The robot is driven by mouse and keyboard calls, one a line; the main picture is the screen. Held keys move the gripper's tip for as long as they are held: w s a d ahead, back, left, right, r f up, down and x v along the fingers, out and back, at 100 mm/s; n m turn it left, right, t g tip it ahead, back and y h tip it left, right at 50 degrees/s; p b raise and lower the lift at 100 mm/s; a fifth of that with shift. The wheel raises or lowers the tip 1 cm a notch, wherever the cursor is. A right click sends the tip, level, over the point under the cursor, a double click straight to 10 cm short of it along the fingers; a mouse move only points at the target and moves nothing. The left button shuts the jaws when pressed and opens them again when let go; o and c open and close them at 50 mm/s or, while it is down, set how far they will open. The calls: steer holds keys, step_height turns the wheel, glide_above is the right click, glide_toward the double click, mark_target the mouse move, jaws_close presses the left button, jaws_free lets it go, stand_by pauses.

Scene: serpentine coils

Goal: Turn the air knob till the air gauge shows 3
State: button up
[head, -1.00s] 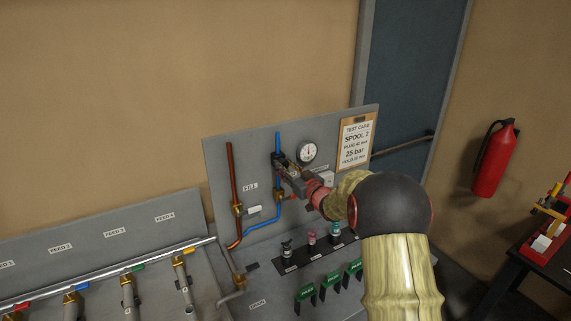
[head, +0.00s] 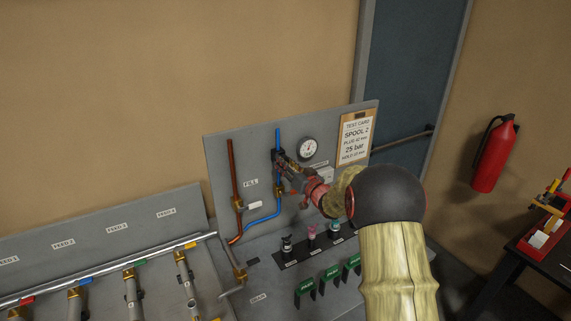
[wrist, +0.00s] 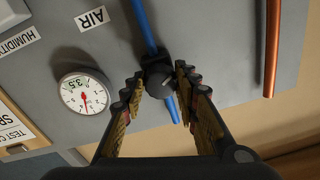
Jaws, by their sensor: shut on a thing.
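The air knob (wrist: 158,76) is a small dark knob on the blue pipe (wrist: 142,22) of the grey panel. My gripper (wrist: 162,78) has a finger on each side of it and is shut on it. In the head view my gripper (head: 281,160) is at the blue pipe and hides most of the knob. The air gauge (wrist: 85,93) is a round white dial with a red needle, beside the gripper in the wrist view. It also shows in the head view (head: 308,148).
A copper pipe (head: 232,180) runs left of the blue one. A test card (head: 355,137) hangs at the panel's right. Below are small valves (head: 311,231) and green handles (head: 331,276). A red fire extinguisher (head: 495,155) hangs far right.

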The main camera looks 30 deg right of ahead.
steer(key=shift+f, duration=0.2)
steer(key=o, duration=0.8)
steer(key=shift+c, duration=0.2)
steer(key=o, duration=0.4)
steer(key=shift+r, duration=0.1)
steer(key=shift+c, duration=0.2)
steer(key=shift+o, duration=0.2)
steer(key=shift+s, duration=0.1)
steer(key=s, duration=1.1)
steer(key=shift+s+d, duration=0.4)
steer(key=shift+d, duration=0.05)
